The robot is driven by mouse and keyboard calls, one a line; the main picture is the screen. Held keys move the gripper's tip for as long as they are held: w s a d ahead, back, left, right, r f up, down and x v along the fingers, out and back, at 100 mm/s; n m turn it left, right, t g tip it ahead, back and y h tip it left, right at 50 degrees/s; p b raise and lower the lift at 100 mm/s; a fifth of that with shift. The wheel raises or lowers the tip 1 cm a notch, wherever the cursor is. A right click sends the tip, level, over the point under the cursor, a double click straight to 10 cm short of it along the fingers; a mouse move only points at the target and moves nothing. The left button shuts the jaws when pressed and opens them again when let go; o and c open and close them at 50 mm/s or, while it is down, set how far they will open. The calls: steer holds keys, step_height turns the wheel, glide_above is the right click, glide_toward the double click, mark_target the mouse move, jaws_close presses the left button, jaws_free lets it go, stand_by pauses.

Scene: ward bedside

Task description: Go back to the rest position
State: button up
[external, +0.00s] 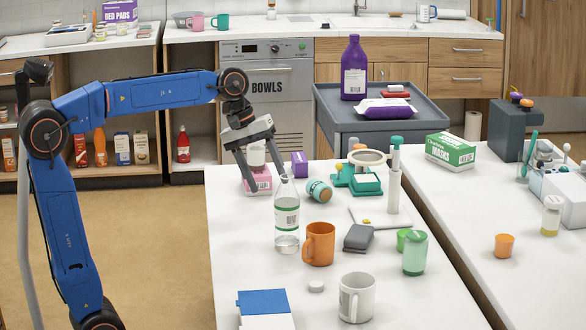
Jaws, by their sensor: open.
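My gripper (268,180) hangs at the end of the blue arm over the left back part of the near white table (235,236). Its two fingers are spread, pointing down. A white cup-like item (256,156) shows between or behind the fingers, and a pink box (259,182) stands below it. I cannot tell whether the fingers touch either. A clear bottle (287,222) with a white cap stands just in front of the right fingertip; the gap between them cannot be judged.
A grey cart (420,108) with a purple bottle (354,68) is behind. Air above the table's left side is free.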

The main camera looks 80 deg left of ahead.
steer(key=s+d+f+m, duration=0.2)
steer(key=s+d, duration=0.1)
steer(key=s, duration=0.2)
steer(key=s+d+f+m+t, duration=0.1)
steer(key=s+d+f+m, duration=0.2)
steer(key=s+d, duration=0.1)
steer(key=s+d+f+m, duration=0.3)
steer(key=s, duration=0.3)
steer(key=shift+d+f+t+y, duration=0.15)
steer(key=shift+t+y, duration=0.25)
steer(key=s+d+f+m+g, duration=0.1)
steer(key=s+f+m, duration=0.4)
steer(key=s+f, duration=0.6)
steer(key=shift+s+d+f+m+y, duration=0.15)
steer(key=shift+f+m+y, duration=0.25)
steer(key=shift+f, duration=0.1)
steer(key=shift+c, duration=1.1)
